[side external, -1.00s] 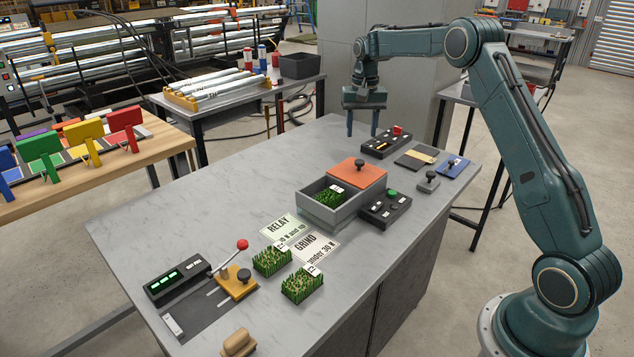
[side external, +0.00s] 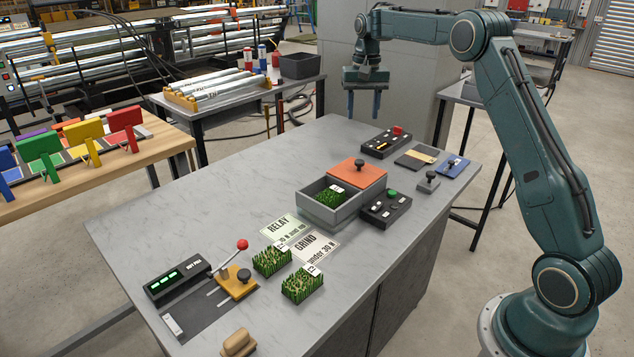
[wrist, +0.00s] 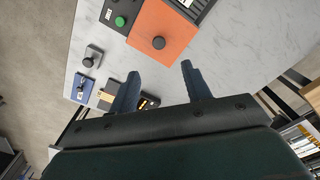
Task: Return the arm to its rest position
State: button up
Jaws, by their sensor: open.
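My gripper (side external: 363,104) is open and empty. It hangs above the far end of the grey table (side external: 150,234), with its two blue fingers pointing down and apart. In the wrist view my gripper (wrist: 160,80) also shows open with nothing between the fingers. Two turf pieces with tags, one turf piece (side external: 271,262) and another turf piece (side external: 302,286), sit near the RELAY card (side external: 283,230) and the GRIND card (side external: 313,245). A third turf piece (side external: 329,196) lies in the grey box (side external: 322,214).
An orange lid with a black knob (side external: 357,171) sits at the box's back. Button boxes (side external: 386,210) (side external: 387,142) and small knobbed blocks (side external: 453,166) stand to the right. A lever device (side external: 177,282) stands front left. The table's left middle is clear.

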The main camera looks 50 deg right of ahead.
jog(key=s+a+r+n+t, duration=0.35)
jog(key=s+a+r, duration=0.75)
jog(key=s+a, duration=0.4)
jog(key=s+a+f+n+t, duration=0.1)
jog(key=s+a+f+n, duration=0.1)
jog(key=s, duration=0.8)
jog(key=s+a+f+n+t, duration=0.1)
jog(key=s+a+f+n, duration=0.2)
jog(key=s+a, duration=0.3)
jog(key=s+f, duration=0.1)
jog(key=s, duration=0.3)
